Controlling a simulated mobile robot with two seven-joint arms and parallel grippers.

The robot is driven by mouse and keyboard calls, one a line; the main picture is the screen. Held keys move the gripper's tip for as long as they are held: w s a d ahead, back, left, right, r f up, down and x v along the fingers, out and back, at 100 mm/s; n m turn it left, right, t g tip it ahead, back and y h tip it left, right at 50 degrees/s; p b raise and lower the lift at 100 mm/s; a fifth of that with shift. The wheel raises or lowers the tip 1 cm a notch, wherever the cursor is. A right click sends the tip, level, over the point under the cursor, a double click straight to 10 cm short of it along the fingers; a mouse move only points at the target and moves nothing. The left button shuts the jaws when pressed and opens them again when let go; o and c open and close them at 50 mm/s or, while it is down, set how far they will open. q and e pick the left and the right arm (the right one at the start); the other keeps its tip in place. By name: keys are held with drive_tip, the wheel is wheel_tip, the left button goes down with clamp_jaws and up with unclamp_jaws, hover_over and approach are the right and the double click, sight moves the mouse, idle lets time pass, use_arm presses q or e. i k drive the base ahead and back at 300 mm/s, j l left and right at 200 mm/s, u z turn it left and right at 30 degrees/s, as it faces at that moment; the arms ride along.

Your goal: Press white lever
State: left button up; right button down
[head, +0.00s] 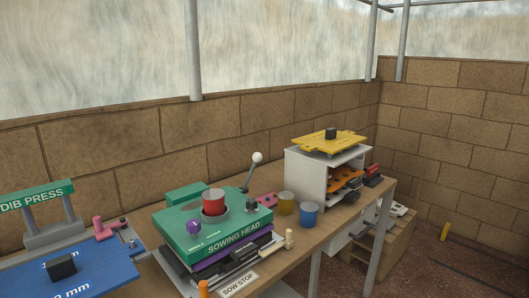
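A lever with a white ball knob (257,157) and a thin dark rod stands up from the back right of the green sowing head (170,237). The rod leans to the right, with the knob at its upper end. A red cylinder (214,200) sits in a round cup on top of the green block, left of the lever. Neither of my grippers shows in the head view.
A white shelf unit (310,176) with a yellow plate (330,142) on top stands farther right. The dib press (36,199) is at left. Table behind the lever is clear.

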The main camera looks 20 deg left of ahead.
sight(257, 157)
drive_tip(key=i+l, duration=0.75)
drive_tip(key=l, duration=0.25)
drive_tip(key=u, duration=2.6)
